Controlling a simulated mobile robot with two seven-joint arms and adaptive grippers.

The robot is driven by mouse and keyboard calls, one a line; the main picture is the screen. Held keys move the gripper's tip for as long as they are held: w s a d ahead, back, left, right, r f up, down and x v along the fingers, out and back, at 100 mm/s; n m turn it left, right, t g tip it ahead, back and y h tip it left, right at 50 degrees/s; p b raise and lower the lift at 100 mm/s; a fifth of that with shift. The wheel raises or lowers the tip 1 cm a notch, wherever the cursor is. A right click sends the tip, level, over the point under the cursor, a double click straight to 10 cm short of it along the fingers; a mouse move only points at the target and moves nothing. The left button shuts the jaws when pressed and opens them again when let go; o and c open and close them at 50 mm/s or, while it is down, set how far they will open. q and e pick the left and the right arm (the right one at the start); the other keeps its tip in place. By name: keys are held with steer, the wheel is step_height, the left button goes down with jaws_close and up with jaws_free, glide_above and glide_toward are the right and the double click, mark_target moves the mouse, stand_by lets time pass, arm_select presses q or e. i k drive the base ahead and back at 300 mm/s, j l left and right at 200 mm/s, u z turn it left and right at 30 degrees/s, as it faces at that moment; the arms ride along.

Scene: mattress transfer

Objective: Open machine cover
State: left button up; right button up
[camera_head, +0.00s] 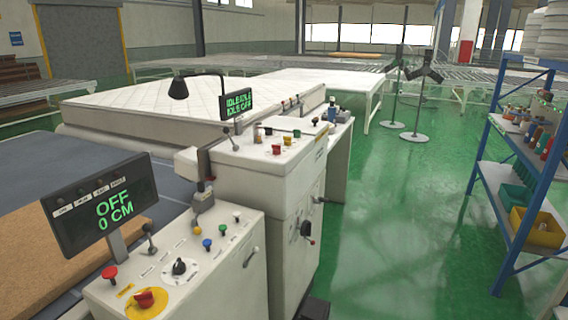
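A white machine cabinet (255,190) stands in the middle of the view, with colored buttons and small levers on its sloped top. A black handle (307,229) shows on its right side panel, which looks shut. I cannot tell for certain which panel is the cover. A display (237,104) above the cabinet has green text that ends in "OFF". A lower control console (205,270) stands in front, with a red knob, colored buttons and a tilted display (103,204) reading "OFF 0 CM". Neither of my grippers is in view.
A white mattress (190,105) lies behind the machine, and a brown slab (50,255) lies at the left. A blue shelf rack (520,175) with bottles and bins stands at the right. Two dark stands (416,110) are farther back. The green floor (400,230) between is clear.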

mark_target(312, 127)
steer(key=i+l+z, duration=0.6)
steer(key=i, duration=0.15)
steer(key=i+z, duration=0.3)
steer(key=i+l+u, duration=0.1)
steer(key=i, duration=0.35)
steer(key=i+l+u, duration=0.1)
steer(key=i, duration=0.3)
steer(key=i+l+u, duration=0.15)
steer(key=i, duration=0.3)
steer(key=i+l+u, duration=0.1)
steer(key=i+l, duration=0.2)
steer(key=i, duration=0.1)
